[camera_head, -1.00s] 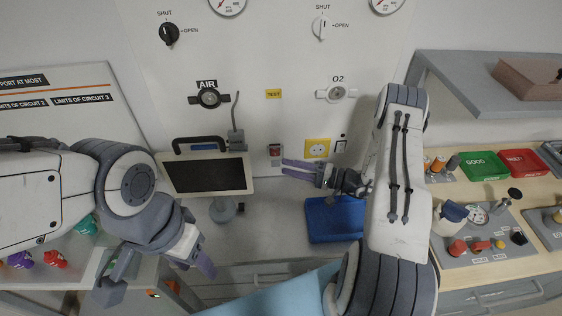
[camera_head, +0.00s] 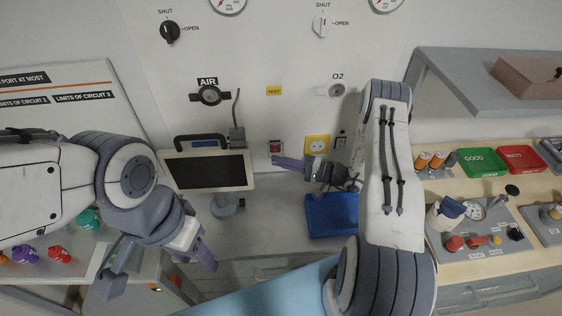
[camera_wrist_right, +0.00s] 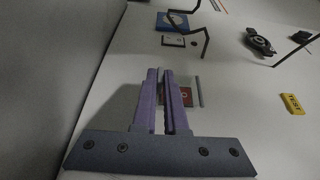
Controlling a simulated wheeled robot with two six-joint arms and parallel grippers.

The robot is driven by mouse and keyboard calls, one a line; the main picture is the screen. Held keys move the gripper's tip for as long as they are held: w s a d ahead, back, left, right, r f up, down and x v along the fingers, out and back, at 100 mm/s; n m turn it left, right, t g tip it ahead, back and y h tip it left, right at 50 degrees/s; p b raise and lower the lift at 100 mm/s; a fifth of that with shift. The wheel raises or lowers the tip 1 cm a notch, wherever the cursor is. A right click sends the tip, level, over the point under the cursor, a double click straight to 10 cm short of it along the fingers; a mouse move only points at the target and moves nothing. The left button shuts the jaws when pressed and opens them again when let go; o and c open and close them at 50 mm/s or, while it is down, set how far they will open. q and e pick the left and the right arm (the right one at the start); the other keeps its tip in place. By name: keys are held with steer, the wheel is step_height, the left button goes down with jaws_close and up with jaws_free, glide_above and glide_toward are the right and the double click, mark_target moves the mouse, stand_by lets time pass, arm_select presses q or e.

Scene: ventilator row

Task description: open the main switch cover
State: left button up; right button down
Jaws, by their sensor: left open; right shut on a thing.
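The main switch (camera_head: 275,147) is a small red switch in a pale housing on the wall panel, below the yellow TEST label. Its cover cannot be made out clearly in the head view. In the right wrist view the red switch (camera_wrist_right: 187,96) and pale clear edges of the cover (camera_wrist_right: 199,92) show beside and behind the fingers. My right gripper (camera_head: 278,161) has its purple fingers nearly together at the switch's lower edge, shut on the cover; the grip itself is mostly hidden. My left gripper (camera_head: 160,274) is open and empty at the lower left, away from the panel.
A monitor (camera_head: 208,171) on a stand is left of the switch. A yellow socket (camera_head: 316,147) is close to its right, and a blue tray (camera_head: 331,213) lies below. A red tray (camera_head: 522,159) and green tray (camera_head: 482,162) are on the right bench.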

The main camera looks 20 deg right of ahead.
step_height(320, 180, up, 9)
steer(key=s+m+g+p, duration=0.2)
steer(key=m+g+p, duration=0.3)
steer(key=m, duration=0.9)
steer(key=shift+s+a+g+h+p, duration=0.3)
steer(key=shift+a+g+h+p, duration=0.1)
steer(key=shift+g, duration=1.3)
steer(key=shift+m, duration=0.3)
steer(key=c, duration=1)
jaws_free()
steer(key=shift+o, duration=0.2)
steer(key=shift+d, duration=0.1)
